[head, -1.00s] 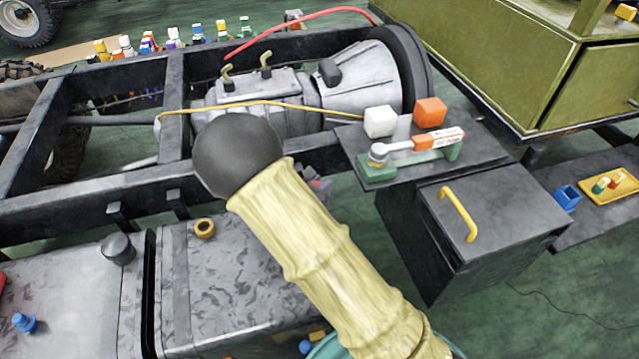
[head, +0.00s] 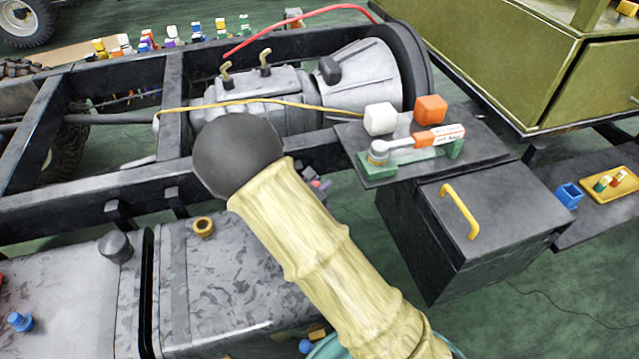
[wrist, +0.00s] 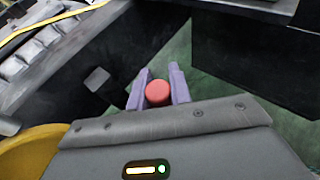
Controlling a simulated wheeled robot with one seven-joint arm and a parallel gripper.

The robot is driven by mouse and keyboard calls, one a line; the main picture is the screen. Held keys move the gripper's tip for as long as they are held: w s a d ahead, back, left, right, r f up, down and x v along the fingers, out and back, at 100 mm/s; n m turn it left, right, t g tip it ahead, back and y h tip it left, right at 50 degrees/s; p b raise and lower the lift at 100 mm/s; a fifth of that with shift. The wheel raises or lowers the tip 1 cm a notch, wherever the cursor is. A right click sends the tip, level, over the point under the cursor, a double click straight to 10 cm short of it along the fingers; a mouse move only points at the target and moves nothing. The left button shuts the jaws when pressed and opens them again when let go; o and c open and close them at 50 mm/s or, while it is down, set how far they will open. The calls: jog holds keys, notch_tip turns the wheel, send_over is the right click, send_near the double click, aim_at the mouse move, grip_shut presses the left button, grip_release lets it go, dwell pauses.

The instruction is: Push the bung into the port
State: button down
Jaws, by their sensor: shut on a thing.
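A round red piece, which I take as the bung (wrist: 158,93), sits between the two purple fingers of my gripper (wrist: 159,72) in the wrist view. The fingers are shut on its sides. In the head view my own arm hides most of the gripper; only small purple and pink bits show beside the arm, below the dark frame rail. A brass-coloured ring with a dark opening (head: 203,227) stands on the grey tank top, left of my arm; I cannot tell if it is the port. No port shows clearly in the wrist view.
The dark chassis rail (head: 60,208) runs across behind my arm. A black box with a yellow handle (head: 460,212) stands at the right. A shelf above it holds a white cube (head: 380,118), an orange cube (head: 430,109) and a green-based tool. Green floor shows between tank and box.

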jog(key=shift+f+b, duration=0.6)
jog(key=shift+f, duration=0.2)
jog(key=c, duration=1.2)
grip_release()
jog(key=p+v, duration=0.3)
jog(key=v, duration=1.4)
jog(key=shift+s+a+r, duration=0.1)
jog(key=shift+a+r, duration=0.05)
jog(key=shift+r, duration=0.05)
